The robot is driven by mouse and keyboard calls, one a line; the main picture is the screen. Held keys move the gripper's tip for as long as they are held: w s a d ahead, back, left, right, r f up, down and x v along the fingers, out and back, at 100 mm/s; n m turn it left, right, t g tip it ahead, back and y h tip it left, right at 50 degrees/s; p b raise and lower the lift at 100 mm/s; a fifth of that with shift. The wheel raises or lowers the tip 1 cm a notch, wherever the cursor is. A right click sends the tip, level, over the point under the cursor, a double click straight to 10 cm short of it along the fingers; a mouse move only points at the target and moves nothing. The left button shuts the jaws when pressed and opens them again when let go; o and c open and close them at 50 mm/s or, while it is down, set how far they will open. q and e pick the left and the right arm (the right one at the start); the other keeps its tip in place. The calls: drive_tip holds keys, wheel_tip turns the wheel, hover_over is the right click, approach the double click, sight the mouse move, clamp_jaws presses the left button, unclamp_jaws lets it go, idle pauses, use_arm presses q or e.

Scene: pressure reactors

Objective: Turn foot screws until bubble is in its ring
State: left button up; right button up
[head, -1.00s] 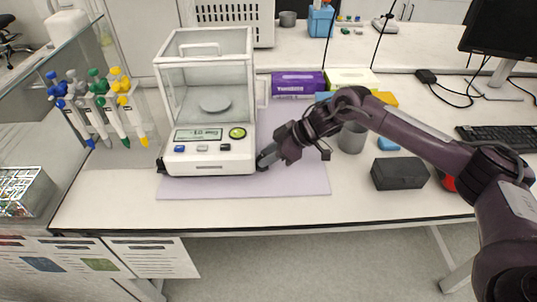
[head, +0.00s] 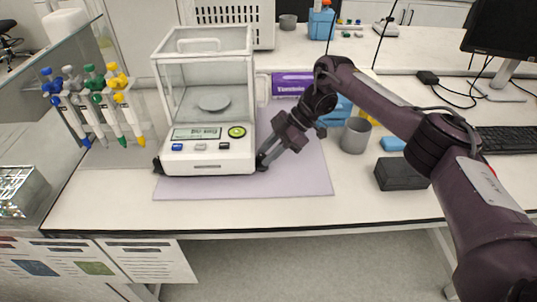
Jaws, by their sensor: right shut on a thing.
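The white analytical balance (head: 207,110) with a glass draft shield stands on a lilac mat (head: 300,180). Its round level bubble window (head: 237,132) glows yellow-green on the front panel; the bubble's place in the ring is too small to tell. A black foot screw (head: 262,163) shows at the balance's front right corner, and another foot screw (head: 158,165) at the front left. My right gripper (head: 265,160) is at the front right foot screw, its fingers shut on it, with the arm angled down from the right. My left gripper is not in view.
Pipettes (head: 100,100) hang on a stand left of the balance. A purple box (head: 293,84) lies behind. The mat's front right is clear.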

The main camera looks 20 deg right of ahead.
drive_tip(key=shift+w+r, duration=0.1)
drive_tip(key=shift+r, duration=0.05)
idle(0.3)
drive_tip(key=o, duration=0.8)
drive_tip(key=shift+o, duration=0.8)
drive_tip(key=shift+s, duration=0.2)
